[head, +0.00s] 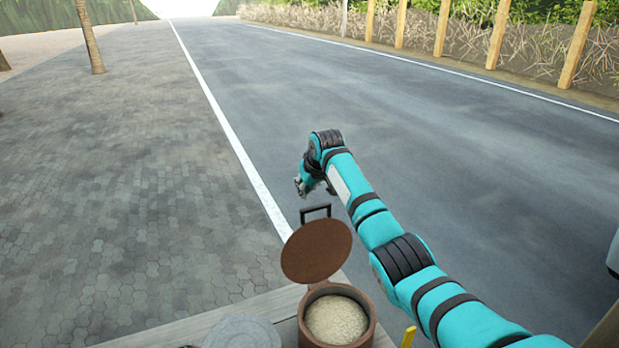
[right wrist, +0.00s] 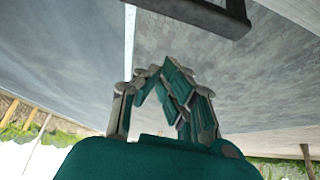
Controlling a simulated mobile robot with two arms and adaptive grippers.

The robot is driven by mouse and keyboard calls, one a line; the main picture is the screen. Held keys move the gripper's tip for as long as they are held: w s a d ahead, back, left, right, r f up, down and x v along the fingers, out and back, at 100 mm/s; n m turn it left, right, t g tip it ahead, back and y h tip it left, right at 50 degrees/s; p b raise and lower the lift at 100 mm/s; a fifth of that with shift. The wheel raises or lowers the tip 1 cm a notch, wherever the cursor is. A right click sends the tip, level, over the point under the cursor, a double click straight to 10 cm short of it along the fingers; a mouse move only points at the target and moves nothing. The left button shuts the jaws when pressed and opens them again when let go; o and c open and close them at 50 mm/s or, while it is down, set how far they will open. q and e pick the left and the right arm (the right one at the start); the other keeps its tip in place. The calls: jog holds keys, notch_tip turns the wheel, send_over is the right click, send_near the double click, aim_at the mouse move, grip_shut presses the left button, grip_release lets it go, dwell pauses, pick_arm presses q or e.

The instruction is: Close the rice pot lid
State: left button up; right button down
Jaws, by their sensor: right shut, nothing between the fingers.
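The rice pot (head: 308,328) is a round brown pot with pale rice (head: 337,320) inside. It stands on a wooden surface at the bottom of the head view. Its brown lid (head: 317,250) is raised, tilted up at the pot's far side, with a dark loop handle (head: 316,210) at its top edge. My right gripper (head: 301,186) is just beyond and above the handle, apart from it in the head view. In the right wrist view my right gripper (right wrist: 158,72) is shut and empty, with a dark bar, apparently the handle (right wrist: 200,12), at the top. My left gripper is not in view.
A grey round object (head: 241,332) sits left of the pot on the wooden surface (head: 268,305). A small yellow item (head: 408,337) is right of the pot. Beyond lie open paving (head: 120,200) and a road (head: 400,130). The air around the raised lid's left side is clear.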

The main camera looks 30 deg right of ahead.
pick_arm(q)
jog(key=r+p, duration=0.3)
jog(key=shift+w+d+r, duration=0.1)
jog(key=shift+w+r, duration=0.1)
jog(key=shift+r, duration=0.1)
pick_arm(e)
jog(key=s, duration=0.3)
jog(key=shift+s+a, duration=0.1)
jog(key=shift+s, duration=0.3)
jog(key=shift+f, duration=0.1)
